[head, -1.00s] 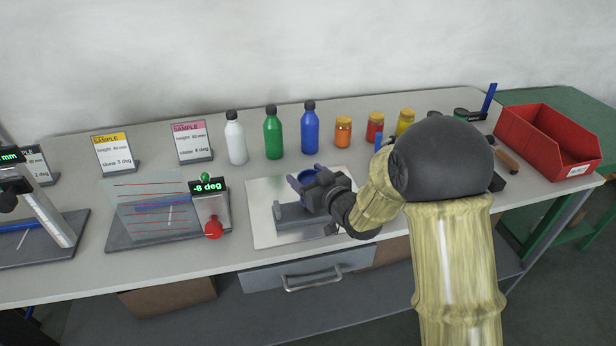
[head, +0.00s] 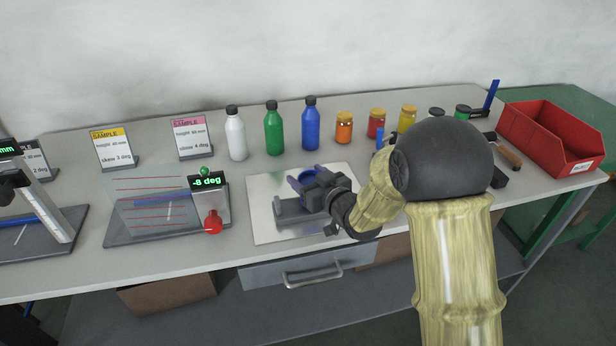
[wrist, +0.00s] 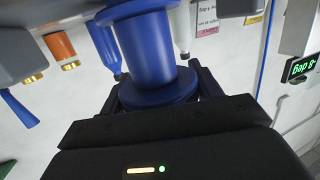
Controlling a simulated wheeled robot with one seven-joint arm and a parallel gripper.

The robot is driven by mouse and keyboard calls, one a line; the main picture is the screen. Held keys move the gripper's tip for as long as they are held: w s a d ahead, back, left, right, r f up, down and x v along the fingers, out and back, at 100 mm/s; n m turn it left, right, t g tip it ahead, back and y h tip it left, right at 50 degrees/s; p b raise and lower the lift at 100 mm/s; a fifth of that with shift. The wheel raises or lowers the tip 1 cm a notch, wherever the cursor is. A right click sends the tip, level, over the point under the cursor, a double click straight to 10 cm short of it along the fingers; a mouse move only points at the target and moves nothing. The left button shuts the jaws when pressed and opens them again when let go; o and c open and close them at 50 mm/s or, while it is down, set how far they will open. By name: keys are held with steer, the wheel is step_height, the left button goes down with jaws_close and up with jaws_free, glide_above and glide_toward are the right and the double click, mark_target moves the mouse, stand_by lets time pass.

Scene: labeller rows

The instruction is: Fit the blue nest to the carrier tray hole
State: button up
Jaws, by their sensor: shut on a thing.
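My gripper (head: 316,187) is over the silver plate (head: 265,232), shut on the blue nest (head: 294,183). In the wrist view the nest (wrist: 150,50) is a blue flanged, spool-like piece between the two dark fingers (wrist: 157,90). In the head view the gripper hides much of it. A dark grey block (head: 290,213), possibly the carrier tray, is on the plate just in front of the nest. I cannot make out its hole, or whether the nest touches it.
A stand with a "-8 deg" display (head: 208,182) and red knob is left of the plate. White (head: 236,138), green (head: 273,132) and blue (head: 310,128) bottles and several jars line the back. A red bin (head: 550,140) is at the right. Bare table shows in front of the bottles.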

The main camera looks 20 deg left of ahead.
steer(key=shift+f+b, duration=0.4)
steer(key=shift+f, duration=0.05)
steer(key=o, duration=1.1)
steer(key=shift+c, duration=0.2)
steer(key=shift+d, duration=0.1)
steer(key=b+v, duration=0.5)
steer(key=v, duration=1.2)
